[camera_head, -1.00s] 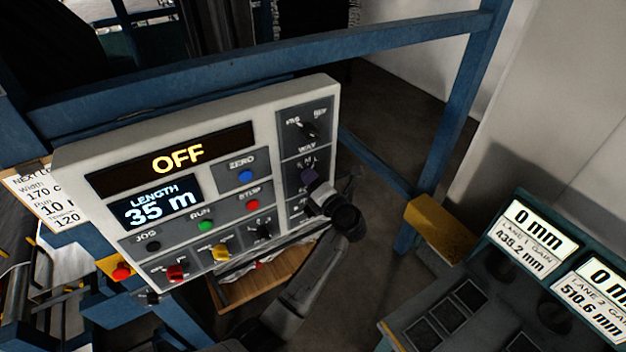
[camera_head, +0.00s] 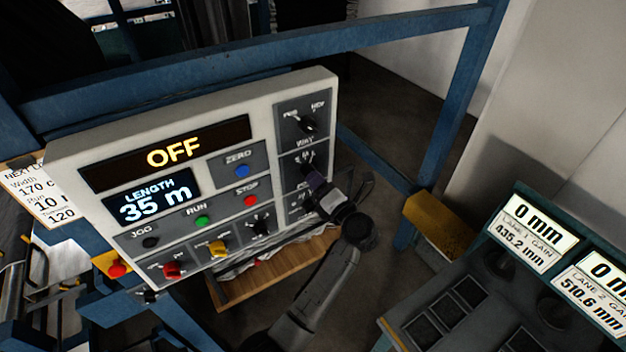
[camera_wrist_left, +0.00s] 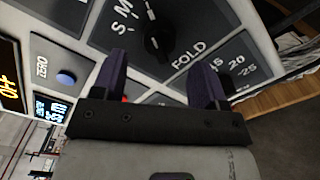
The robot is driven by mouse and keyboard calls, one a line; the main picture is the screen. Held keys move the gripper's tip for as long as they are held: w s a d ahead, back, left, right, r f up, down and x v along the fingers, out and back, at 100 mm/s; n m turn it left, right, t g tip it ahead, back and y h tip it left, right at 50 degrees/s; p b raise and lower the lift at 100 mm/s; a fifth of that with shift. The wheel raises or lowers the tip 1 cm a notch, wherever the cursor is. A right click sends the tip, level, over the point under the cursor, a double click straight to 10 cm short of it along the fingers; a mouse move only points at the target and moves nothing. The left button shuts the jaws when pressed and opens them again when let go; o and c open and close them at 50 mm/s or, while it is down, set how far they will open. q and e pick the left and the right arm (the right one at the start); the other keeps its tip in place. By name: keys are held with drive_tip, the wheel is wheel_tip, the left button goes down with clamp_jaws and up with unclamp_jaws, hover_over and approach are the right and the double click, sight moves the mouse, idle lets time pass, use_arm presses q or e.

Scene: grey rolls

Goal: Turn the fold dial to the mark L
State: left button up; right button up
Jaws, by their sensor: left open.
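The fold dial is a black knob on a dark grey plate with the word FOLD. It fills the top of the left wrist view (camera_wrist_left: 155,36), with the letters S and M beside it. The mark L is not clearly readable, and I cannot tell surely which mark the knob points at. In the head view, the dial's plate (camera_head: 292,163) is partly hidden behind my left gripper (camera_head: 310,181). My left gripper (camera_wrist_left: 162,58) is open, its two dark purple fingers apart, with the knob ahead between their tips and nothing held. My right gripper is out of view.
The control panel (camera_head: 262,111) carries a blue ZERO button (camera_head: 242,171), a red STOP button (camera_head: 250,201), and other knobs. A blue frame bar (camera_head: 250,65) runs above it. A wooden board (camera_head: 275,277) lies below. Lane gain displays (camera_head: 533,232) stand at the right.

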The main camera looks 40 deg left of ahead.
use_arm(q)
drive_tip(key=b+v, duration=0.1)
drive_tip(key=v, duration=0.6)
drive_tip(key=shift+s+d+b, duration=0.15)
drive_tip(key=shift+d+b, duration=0.1)
drive_tip(key=shift+b, duration=0.1)
